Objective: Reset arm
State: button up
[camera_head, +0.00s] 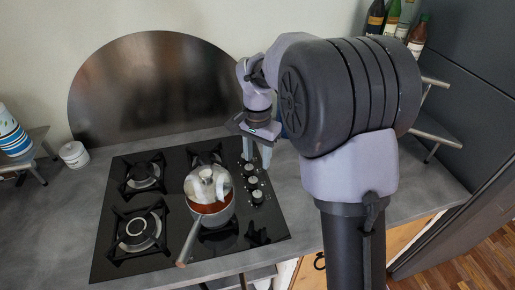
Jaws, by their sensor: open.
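My gripper (257,158) hangs fingers down at the back right of the black gas hob (183,240), above the column of knobs. Its two fingers look apart, with nothing seen between them. A saucepan (207,217) with reddish contents stands on the hob's right side, its handle pointing to the front left. A shiny lid (208,183) with a knob sits over the rear part of the pan and looks tilted. The gripper is to the right of and behind the lid, apart from it. My arm hides part of the counter on the right.
A dark round-topped splash panel (150,90) stands behind the hob. A white tub (74,154) and a striped container (12,134) are at the left. Several bottles (392,18) stand on a raised shelf at the back right. Grey counter (60,220) is clear left of the hob.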

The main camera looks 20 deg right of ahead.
jog(key=shift+r, duration=0.45)
jog(key=s+a+r+n+t+y+b, duration=0.1)
jog(key=s+r+t+b, duration=0.15)
jog(key=s, duration=0.35)
jog(key=s+a+r+n+t+b, duration=0.1)
jog(key=s+r+b, duration=0.2)
jog(key=s, duration=0.4)
jog(key=s+a+f+n+t+y+b, duration=0.1)
jog(key=s+f+n+t+b, duration=0.1)
jog(key=s, duration=1)
jog(key=shift+a+f+n+b, duration=0.4)
jog(key=shift+f, duration=0.15)
jog(key=shift+s, duration=0.1)
